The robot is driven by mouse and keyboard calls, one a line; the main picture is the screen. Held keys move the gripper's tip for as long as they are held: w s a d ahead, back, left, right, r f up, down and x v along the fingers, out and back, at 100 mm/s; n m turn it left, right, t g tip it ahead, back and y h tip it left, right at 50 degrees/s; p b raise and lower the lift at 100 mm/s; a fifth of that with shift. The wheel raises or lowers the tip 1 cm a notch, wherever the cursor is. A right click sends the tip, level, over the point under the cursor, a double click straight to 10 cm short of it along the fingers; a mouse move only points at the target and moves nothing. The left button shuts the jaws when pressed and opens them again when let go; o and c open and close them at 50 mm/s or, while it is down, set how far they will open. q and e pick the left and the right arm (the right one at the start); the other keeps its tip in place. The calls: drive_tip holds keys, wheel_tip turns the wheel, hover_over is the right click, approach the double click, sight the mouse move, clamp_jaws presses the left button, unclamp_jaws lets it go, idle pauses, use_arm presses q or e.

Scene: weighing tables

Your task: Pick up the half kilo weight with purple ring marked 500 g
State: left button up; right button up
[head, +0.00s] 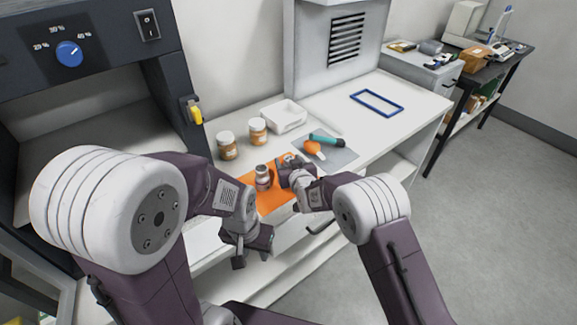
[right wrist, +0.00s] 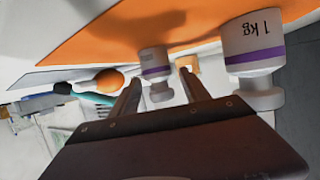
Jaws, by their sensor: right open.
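A smaller weight with a purple ring (right wrist: 155,66) stands on the orange mat (right wrist: 130,30) in the right wrist view. I cannot read its marking. My right gripper (right wrist: 159,80) is open, its two fingers either side of this weight's grey knob; I see no grip on it. A larger weight marked 1 kg (right wrist: 252,48), also purple-ringed, stands to the right, outside the fingers. In the head view the larger weight (head: 263,178) is left of my right gripper (head: 287,166), which mostly hides the smaller one. My left gripper (head: 252,261) looks open and empty, low in front of the bench.
An orange-bulbed tool (head: 314,149) and a teal tool (head: 325,139) lie on a grey mat (head: 338,158). A blue frame (head: 376,94) lies further right, with clear bench around it.

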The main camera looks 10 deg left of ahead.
sight(289, 157)
clamp_jaws()
drive_tip(key=shift+r, duration=0.1)
drive_tip(key=shift+r, duration=0.1)
wheel_tip(289, 157, up, 10)
drive_tip(key=shift+f, duration=0.1)
